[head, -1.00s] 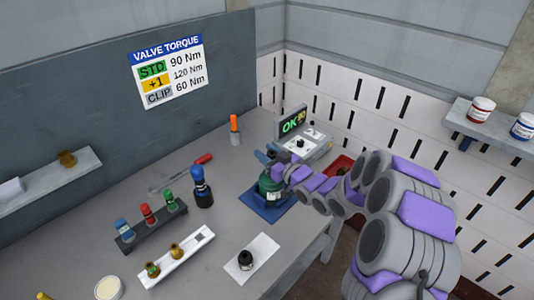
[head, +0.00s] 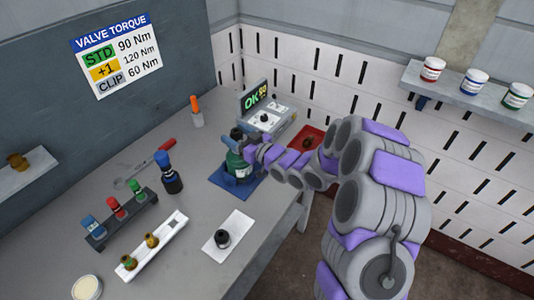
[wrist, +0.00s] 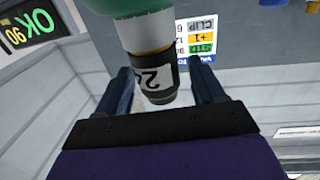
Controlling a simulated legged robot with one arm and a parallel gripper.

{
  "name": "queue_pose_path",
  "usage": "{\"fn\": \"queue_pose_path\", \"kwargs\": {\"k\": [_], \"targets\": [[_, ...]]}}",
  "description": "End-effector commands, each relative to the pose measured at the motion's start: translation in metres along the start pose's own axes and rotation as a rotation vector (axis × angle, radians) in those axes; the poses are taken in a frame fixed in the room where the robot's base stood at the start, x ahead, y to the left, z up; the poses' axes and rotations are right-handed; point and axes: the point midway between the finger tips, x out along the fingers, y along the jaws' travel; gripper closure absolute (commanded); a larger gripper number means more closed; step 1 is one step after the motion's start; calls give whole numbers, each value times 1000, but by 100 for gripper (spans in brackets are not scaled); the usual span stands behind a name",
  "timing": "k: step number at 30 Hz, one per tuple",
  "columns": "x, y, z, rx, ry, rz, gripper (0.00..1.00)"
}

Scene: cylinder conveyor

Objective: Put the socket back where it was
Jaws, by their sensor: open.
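A green cylinder (head: 238,165) stands on a blue mat (head: 236,187) near the right end of the bench. My gripper (wrist: 163,74) is open, one finger on each side of the socket, with gaps visible. In the head view my gripper (head: 250,150) is beside the cylinder's upper part and partly hides it.
A dark rack (head: 123,216) holds blue, red and green-topped sockets. A white tray (head: 165,238) holds brass valves. A blue-and-black tool (head: 170,176) stands left of the mat. A display (head: 256,97) reads OK 90. A red tray (head: 312,133) lies behind.

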Motion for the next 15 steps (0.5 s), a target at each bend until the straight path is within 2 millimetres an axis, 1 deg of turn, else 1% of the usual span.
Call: {"fn": "queue_pose_path", "kwargs": {"k": [1, 15], "targets": [[-10, 0, 0, 2, -5, 1, 32], [-86, -2, 1, 0, -1, 2, 32]]}}
